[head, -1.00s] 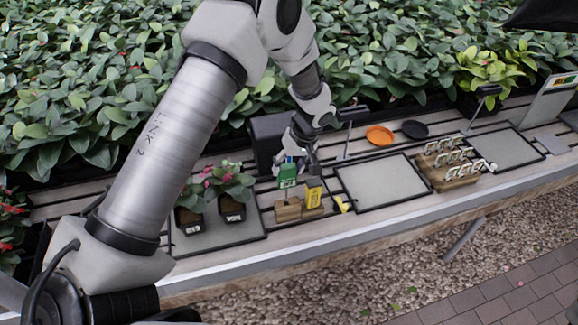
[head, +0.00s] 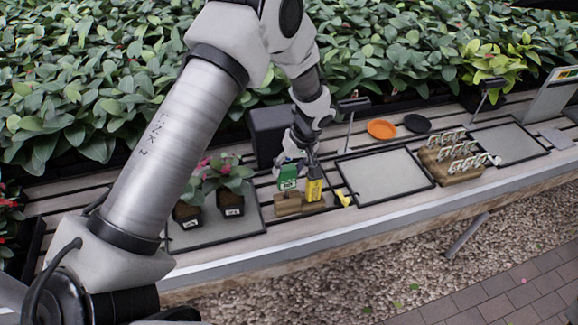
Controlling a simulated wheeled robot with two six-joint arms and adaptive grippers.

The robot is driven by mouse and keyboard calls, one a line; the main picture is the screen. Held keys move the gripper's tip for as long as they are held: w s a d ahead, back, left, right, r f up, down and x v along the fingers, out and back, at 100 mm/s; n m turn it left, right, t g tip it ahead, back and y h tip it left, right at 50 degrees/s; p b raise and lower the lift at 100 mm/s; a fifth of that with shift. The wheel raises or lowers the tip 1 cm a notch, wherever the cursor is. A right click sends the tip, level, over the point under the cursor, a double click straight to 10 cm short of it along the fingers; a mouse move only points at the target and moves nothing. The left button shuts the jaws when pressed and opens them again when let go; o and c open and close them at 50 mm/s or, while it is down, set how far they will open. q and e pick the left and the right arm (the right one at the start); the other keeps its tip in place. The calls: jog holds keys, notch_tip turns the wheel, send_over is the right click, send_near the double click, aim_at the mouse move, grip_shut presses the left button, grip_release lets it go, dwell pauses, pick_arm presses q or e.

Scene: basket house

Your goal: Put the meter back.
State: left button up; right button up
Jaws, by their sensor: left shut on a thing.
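The green meter (head: 288,185) is upright, right above the left part of a small wooden holder (head: 287,205), with its lower end at or close to the wood. I cannot tell whether it is seated. My left gripper (head: 298,163) comes down from above and is shut on the green meter; its fingers partly hide the top. A yellow meter (head: 314,189) stands upright at the right part of the holder, close beside the gripper. My right gripper is not in view.
Two potted plants (head: 231,203) stand on a tray to the left. A dark box (head: 268,135) is behind the gripper. A small yellow item (head: 343,199) lies right of the holder. An empty framed tray (head: 385,178) and a wooden rack (head: 453,166) are further right.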

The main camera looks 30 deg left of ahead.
aim_at(289, 178)
pick_arm(q)
jog(key=shift+f, duration=0.1)
dwell(0.3)
jog(key=shift+f+b, duration=1.5)
jog(key=shift+f, duration=0.45)
jog(key=o, duration=1.6)
